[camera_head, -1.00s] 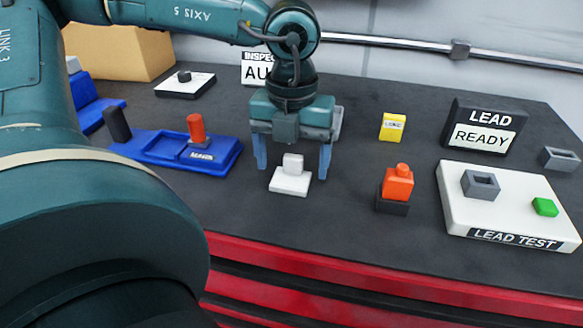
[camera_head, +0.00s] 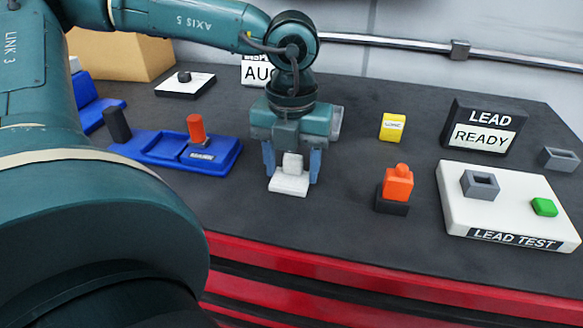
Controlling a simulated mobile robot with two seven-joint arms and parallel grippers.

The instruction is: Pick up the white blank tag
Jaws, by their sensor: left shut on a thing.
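The white blank tag (camera_head: 289,184) is a flat white plate with a small block on top. It is at the middle of the dark tabletop. My left gripper (camera_head: 291,170) points down over it, with one blue finger on each side of the tag, and is shut on it. The tag appears to be at table level; I cannot tell whether it touches the table. My right gripper is not in view.
A blue tray (camera_head: 160,150) with a red knob (camera_head: 195,128) lies to the left. An orange block on a black base (camera_head: 396,185) and a yellow tag (camera_head: 392,127) stand to the right. The LEAD TEST board (camera_head: 460,215) and LEAD READY sign (camera_head: 484,128) are farther right.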

